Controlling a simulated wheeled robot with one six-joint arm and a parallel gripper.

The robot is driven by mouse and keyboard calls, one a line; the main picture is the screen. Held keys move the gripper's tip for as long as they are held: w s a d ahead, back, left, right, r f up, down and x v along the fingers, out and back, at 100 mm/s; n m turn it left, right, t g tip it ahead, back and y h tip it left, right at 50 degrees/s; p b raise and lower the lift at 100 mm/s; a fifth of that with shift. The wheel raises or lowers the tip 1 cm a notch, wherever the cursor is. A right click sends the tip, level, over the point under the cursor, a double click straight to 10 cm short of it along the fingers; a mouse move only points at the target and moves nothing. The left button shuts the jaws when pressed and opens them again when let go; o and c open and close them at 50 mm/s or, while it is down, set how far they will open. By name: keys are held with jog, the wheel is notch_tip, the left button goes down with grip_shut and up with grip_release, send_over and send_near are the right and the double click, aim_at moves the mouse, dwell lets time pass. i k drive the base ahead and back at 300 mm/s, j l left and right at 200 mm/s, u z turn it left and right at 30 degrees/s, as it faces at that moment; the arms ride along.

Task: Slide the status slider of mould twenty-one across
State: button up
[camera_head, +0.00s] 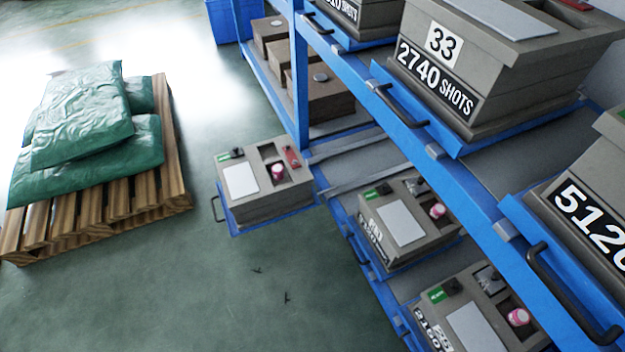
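A grey mould (262,203) sits on a blue tray (240,229) drawn out of the lower rack, with a black handle at its left. Its number plate is not visible, so I cannot confirm it is mould twenty-one. On its top, at the back left corner, a small black slider knob (237,152) stands just right of a green patch (223,157). The top also has a blank white plate (240,180), a recess with a pink-topped piece (278,171), and a red piece (292,157). My gripper is not in view.
Two similar moulds (437,240) (503,335) remain in the lower rack, their numbers hard to read. Mould 33 (500,60) sits on the upper blue shelf. A pallet (180,180) with green sacks (95,150) stands left. Floor (190,285) in front is mostly clear.

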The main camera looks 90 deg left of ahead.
aim_at(236, 152)
jog(key=l+u, duration=0.15)
jog(key=u, duration=0.3)
jog(key=l+u, duration=0.15)
jog(key=u, duration=0.3)
jog(key=k+l+u, duration=0.1)
jog(key=u, duration=0.75)
jog(key=i+j+u, duration=0.1)
jog(key=u, duration=0.75)
jog(key=i+u, duration=0.15)
jog(key=u, duration=0.7)
jog(key=i, duration=0.05)
